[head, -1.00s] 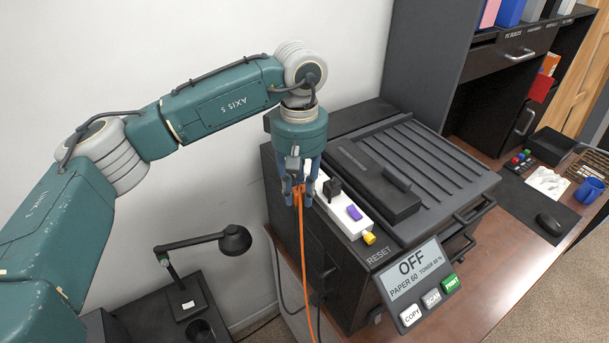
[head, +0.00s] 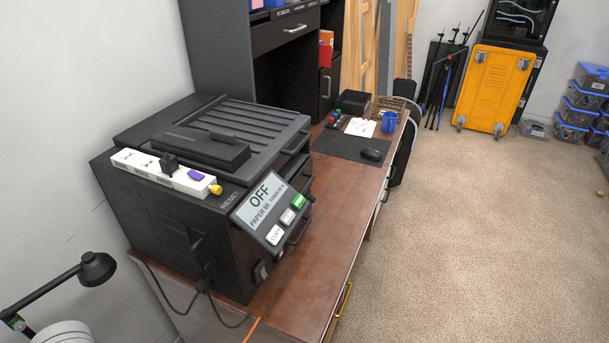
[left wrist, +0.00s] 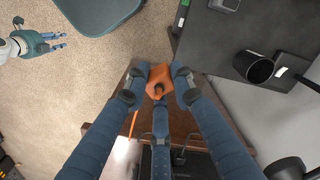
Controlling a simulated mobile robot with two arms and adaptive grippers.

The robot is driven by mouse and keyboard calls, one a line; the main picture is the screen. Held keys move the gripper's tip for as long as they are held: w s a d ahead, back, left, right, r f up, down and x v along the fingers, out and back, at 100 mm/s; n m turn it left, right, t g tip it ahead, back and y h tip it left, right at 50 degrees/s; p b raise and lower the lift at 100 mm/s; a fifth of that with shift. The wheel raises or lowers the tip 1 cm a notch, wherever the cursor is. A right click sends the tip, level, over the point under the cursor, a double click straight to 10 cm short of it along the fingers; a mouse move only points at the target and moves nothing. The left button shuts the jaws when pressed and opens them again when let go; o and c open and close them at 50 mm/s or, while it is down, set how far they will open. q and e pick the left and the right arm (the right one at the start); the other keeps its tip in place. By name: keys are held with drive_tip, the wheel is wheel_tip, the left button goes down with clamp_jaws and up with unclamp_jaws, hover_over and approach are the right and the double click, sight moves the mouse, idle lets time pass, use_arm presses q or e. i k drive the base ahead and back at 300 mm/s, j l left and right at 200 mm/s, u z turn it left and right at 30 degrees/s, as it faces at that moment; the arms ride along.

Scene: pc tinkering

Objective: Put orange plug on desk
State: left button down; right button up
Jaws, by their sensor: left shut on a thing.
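The orange plug (left wrist: 161,84) is between the fingers of my left gripper (left wrist: 160,75) in the left wrist view. The fingers are shut on it from both sides. The brown desk (head: 335,220) runs along the wall in the head view; brown wood (left wrist: 183,122) also shows below the plug in the left wrist view. How high the plug is above it I cannot tell. An orange cable (head: 252,329) shows at the bottom of the head view. My right gripper (left wrist: 63,41) is at the upper left of the left wrist view, empty, with its fingers apart.
A black printer (head: 165,215) stands on the desk's near end, with a white power strip (head: 135,159) on top. A mouse (head: 372,154) and blue mug (head: 389,122) are farther back. Bare wood lies right of the printer. A black lamp (head: 97,268) is at lower left.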

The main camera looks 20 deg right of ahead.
sight(325, 265)
drive_tip(key=k+u, duration=0.15)
drive_tip(key=u, duration=0.2)
drive_tip(key=k+u, duration=0.15)
drive_tip(key=u, duration=0.2)
drive_tip(key=k+j+u, duration=0.1)
drive_tip(key=u, duration=0.25)
drive_tip(key=l+u, duration=0.25)
drive_tip(key=l, duration=0.8)
drive_tip(key=l+u, duration=0.25)
drive_tip(key=l, duration=1.6)
drive_tip(key=k+l, duration=0.15)
drive_tip(key=l, duration=1.35)
